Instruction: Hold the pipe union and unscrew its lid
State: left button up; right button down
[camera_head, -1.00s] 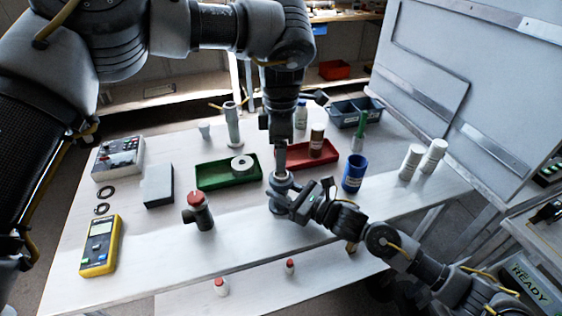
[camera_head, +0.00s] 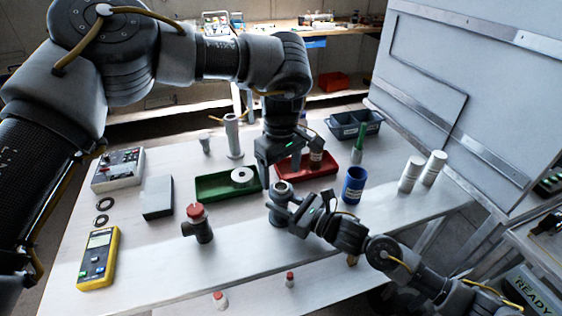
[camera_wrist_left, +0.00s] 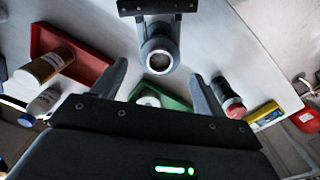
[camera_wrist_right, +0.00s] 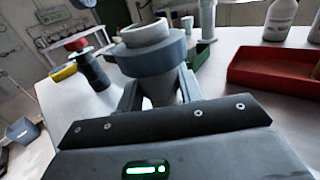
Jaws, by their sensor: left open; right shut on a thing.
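The pipe union (camera_head: 282,187) is a grey upright fitting near the table's front middle. In the right wrist view its wide blue-grey collar (camera_wrist_right: 153,56) sits around a paler round top (camera_wrist_right: 145,33). My right gripper (camera_head: 276,208) is shut on the body below the collar. My left gripper (camera_head: 288,172) is open and empty, above and behind the union. Its two fingers (camera_wrist_left: 158,78) stand apart, clear of the top.
A green tray (camera_head: 212,190) with a white ring and a red tray (camera_head: 293,170) with a brown bottle lie behind. A dark red-capped fitting (camera_head: 197,223) stands left, a blue cup (camera_head: 354,184) right. The table front between fitting and union is clear.

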aim_at(281, 186)
pick_arm(q)
jog(key=shift+f, duration=2.6)
jog(key=shift+c, duration=0.4)
